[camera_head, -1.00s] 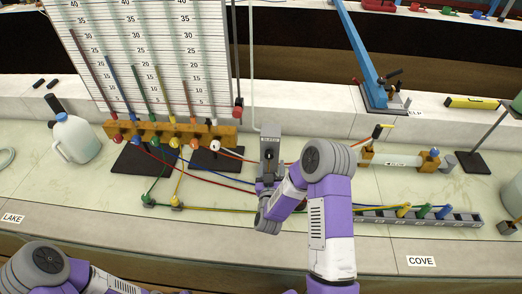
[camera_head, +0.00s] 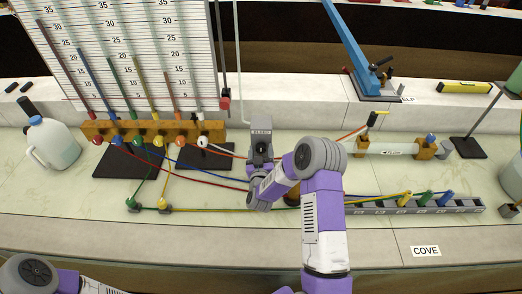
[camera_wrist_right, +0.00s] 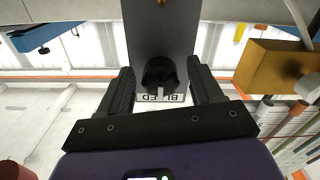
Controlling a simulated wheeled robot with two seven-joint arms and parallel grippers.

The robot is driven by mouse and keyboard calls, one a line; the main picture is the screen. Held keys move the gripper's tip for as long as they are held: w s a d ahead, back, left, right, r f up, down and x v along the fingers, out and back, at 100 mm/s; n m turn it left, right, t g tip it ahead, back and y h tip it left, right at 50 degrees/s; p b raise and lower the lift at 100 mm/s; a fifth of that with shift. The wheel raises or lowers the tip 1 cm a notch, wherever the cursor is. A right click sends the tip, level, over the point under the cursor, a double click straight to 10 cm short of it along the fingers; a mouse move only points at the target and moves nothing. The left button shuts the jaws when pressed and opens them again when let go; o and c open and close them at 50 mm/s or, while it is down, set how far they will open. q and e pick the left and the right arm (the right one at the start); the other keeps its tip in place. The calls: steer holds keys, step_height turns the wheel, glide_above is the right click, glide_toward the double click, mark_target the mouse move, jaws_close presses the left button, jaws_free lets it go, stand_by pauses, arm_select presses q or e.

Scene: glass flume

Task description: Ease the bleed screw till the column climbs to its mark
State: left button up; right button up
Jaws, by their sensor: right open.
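The bleed block (camera_head: 262,136), a grey upright labelled BLEED, stands at the middle of the bench. Its dark bleed screw knob (camera_wrist_right: 159,72) shows in the right wrist view. My right gripper (camera_head: 258,172) is at the front of the block in the head view. In the wrist view its open fingers (camera_wrist_right: 160,84) stand on either side of the knob, with a gap at each side. The scale board (camera_head: 130,50) carries several slanted coloured columns, including a red one (camera_head: 68,70). I cannot tell which column or mark is meant. My left gripper is outside the views.
An orange manifold (camera_head: 150,131) with coloured knobs sits below the board. Coloured hoses cross the bench to a grey socket strip (camera_head: 440,206). A white jug (camera_head: 52,143) stands at left, a clear cylinder (camera_head: 391,148) at right. The front bench edge is mostly clear.

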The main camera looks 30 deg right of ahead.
steer(key=shift+w+d, duration=0.2)
steer(key=shift+w, duration=0.1)
steer(key=c, duration=1)
steer(key=shift+n+b, duration=0.65)
steer(key=shift+n, duration=0.15)
steer(key=shift+n+b, duration=0.45)
steer(key=shift+n, duration=0.65)
steer(key=shift+c, duration=0.2)
steer(key=o, duration=1)
steer(key=shift+o, duration=0.2)
